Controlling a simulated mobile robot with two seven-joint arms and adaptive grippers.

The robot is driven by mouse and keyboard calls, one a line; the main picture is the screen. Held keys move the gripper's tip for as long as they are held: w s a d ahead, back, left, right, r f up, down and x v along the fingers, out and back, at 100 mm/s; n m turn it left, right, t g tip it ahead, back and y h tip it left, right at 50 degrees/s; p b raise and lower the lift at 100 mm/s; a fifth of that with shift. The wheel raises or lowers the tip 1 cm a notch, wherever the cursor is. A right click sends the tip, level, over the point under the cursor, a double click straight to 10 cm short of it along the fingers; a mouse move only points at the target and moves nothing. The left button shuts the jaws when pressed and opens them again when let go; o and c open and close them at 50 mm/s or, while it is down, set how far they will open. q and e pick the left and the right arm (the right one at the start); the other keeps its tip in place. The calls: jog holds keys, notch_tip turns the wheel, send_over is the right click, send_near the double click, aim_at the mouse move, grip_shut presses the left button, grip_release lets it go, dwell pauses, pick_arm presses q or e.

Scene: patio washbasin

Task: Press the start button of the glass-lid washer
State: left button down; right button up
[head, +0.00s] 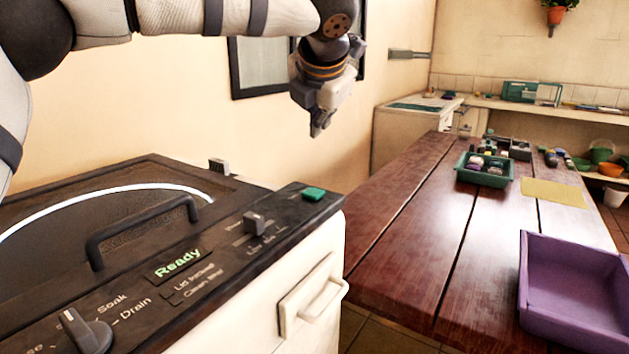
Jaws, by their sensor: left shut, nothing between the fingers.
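The washer (290,290) stands at the lower left, with a round glass lid (60,235) under a dark handle (150,225) on its top. Its dark control panel carries a lit display (178,263) reading "Ready", a knob (85,332) near the front left and a grey slider switch (254,222). A green button (314,194) sits at the panel's far right end; its label cannot be read. My left gripper (318,130) is shut and empty, pointing down in the air above and beyond the green button, apart from it. My right gripper is not in view.
A wooden table (400,240) stands right of the washer. It holds a green tray (484,178) of small items, a yellow mat (553,192) and a purple bin (572,290). A wall with a dark frame (262,68) is behind my left arm.

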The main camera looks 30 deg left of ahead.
aim_at(318, 191)
pick_arm(q)
jog(key=shift+s+d+f, duration=0.1)
jog(key=shift+s+f, duration=0.05)
jog(key=shift+f, duration=2)
jog(key=shift+s+d+f, duration=0.1)
jog(key=shift+f, duration=2)
jog(key=shift+f, duration=0.1)
jog(key=shift+f, duration=0.35)
